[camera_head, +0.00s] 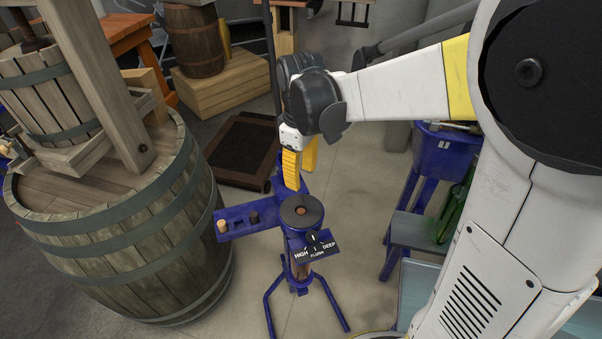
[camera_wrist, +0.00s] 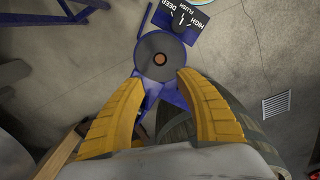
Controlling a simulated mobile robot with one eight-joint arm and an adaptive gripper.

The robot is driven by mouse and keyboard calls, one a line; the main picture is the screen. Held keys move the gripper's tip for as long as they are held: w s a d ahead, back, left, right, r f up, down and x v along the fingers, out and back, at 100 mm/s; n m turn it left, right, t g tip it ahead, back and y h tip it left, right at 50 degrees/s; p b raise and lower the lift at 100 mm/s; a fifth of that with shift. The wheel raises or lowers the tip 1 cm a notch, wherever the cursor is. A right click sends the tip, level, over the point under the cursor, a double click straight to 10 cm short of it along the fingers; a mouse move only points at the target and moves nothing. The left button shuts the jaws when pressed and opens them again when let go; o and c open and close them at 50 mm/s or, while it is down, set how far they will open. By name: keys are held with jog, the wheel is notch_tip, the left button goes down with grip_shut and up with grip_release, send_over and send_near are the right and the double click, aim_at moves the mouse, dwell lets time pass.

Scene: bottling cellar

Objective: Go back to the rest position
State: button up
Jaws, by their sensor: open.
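My gripper (camera_head: 298,172) hangs from my white arm above the blue corking stand in the head view. Its yellow fingers are apart and hold nothing; they also show in the wrist view (camera_wrist: 158,100). The blue corking stand (camera_head: 301,243) has a round dark top with a brown centre, which shows beyond the fingertips in the wrist view (camera_wrist: 172,47). A dial panel (camera_head: 316,250) on its front reads HIGH, DEEP and FLUSH. Whether the fingers touch the stand cannot be told.
A big wooden barrel (camera_head: 145,240) with a press on it stands at the left. A blue side shelf (camera_head: 236,219) carries a cork and a dark piece. A blue bin (camera_head: 446,150) and a green bottle (camera_head: 452,208) are at the right. Bare floor lies between.

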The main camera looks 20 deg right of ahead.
dwell(0.4)
jog(key=s+r+m+t, duration=0.6)
jog(key=s+m+t, duration=0.1)
jog(key=s, duration=0.5)
jog(key=shift+s+m, duration=0.35)
jog(key=shift+m, duration=0.05)
